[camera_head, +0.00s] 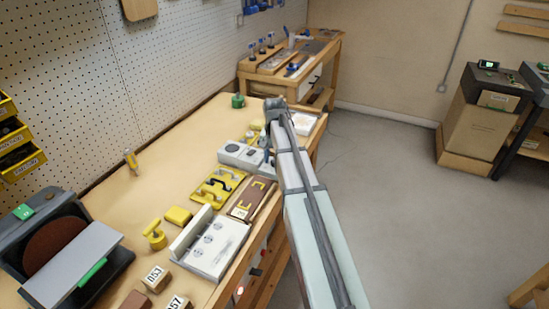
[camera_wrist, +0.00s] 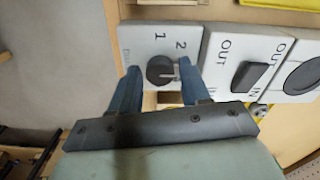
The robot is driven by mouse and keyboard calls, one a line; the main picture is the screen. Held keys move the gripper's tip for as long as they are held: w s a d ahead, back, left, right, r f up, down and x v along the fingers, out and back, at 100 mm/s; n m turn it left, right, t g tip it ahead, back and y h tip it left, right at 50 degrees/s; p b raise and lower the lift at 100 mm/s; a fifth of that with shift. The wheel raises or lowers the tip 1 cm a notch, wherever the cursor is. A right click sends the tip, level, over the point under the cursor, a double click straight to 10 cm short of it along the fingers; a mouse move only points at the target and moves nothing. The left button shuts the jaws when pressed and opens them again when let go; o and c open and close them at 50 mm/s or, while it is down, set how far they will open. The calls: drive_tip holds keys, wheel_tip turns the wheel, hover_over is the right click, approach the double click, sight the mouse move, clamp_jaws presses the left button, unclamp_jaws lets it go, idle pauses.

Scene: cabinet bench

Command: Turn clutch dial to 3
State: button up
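The clutch dial (camera_wrist: 160,70) is a dark round knob on a white panel in the wrist view. The numbers 1 and 2 are printed beside it; I see no 3, and part of the panel is hidden by my fingers. A light pointer mark shows on the knob's right side. My gripper (camera_wrist: 159,67) has its two blue fingers apart, one on each side of the knob, with small gaps seeming to show. In the head view my gripper (camera_head: 267,150) is over the bench's right edge, and the dial cannot be made out there.
A white panel (camera_wrist: 222,52) marked OUT and IN, with a dark rocker, adjoins on the right. Another white unit with a round dark disc (camera_wrist: 303,77) is beyond it. On the bench are a yellow tray (camera_head: 216,187), a white fixture (camera_head: 222,250) and numbered blocks (camera_head: 156,279).

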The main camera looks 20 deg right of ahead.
sight(274, 160)
drive_tip(key=shift+o, duration=0.9)
drive_tip(key=shift+r, duration=0.1)
wheel_tip(274, 160, up, 14)
drive_tip(key=shift+f, duration=0.2)
